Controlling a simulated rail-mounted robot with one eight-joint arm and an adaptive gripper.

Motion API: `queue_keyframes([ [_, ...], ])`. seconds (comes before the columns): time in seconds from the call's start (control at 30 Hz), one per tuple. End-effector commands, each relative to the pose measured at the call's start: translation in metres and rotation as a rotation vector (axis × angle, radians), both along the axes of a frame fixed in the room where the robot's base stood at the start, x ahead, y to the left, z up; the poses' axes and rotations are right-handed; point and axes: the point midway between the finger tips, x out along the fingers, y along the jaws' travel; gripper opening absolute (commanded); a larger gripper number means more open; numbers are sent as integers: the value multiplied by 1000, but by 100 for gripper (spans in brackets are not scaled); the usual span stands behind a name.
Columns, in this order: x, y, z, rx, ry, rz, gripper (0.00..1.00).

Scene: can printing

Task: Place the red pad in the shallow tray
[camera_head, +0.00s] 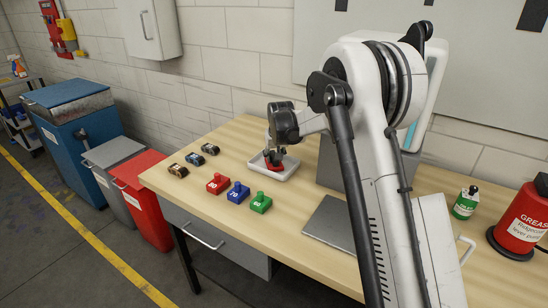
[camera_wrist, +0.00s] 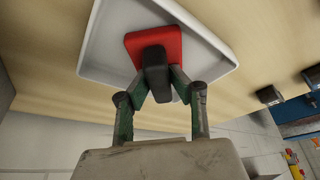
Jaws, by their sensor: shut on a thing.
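The red pad (camera_head: 271,167) is at my gripper (camera_head: 274,154), within the outline of the shallow white tray (camera_head: 286,176) on the table. In the wrist view, the red pad (camera_wrist: 139,43) shows its square red base between the rims of the white tray (camera_wrist: 98,42). I cannot tell whether the pad's base touches the tray floor. My fingers hide part of the pad.
Red (camera_head: 217,184), blue (camera_head: 239,193) and green (camera_head: 261,204) stamps stand in a row in front of the tray. A flat grey plate (camera_head: 331,224) lies to the right. A green can (camera_head: 465,204) and red grease container (camera_head: 522,222) stand far right.

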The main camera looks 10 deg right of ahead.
Motion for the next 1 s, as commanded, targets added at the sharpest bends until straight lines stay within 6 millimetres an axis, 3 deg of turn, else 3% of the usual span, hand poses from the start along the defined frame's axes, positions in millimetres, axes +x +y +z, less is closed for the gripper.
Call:
queue_keyframes([
  [0.2,0,0,-4,0,0,0,0],
  [0.23,0,0,-3,0,0,0,23],
  [0.37,0,0,-3,0,0,0,38],
  [0.77,0,0,0,0,0,0,38],
  [1.0,-12,0,29,0,0,0,38],
])
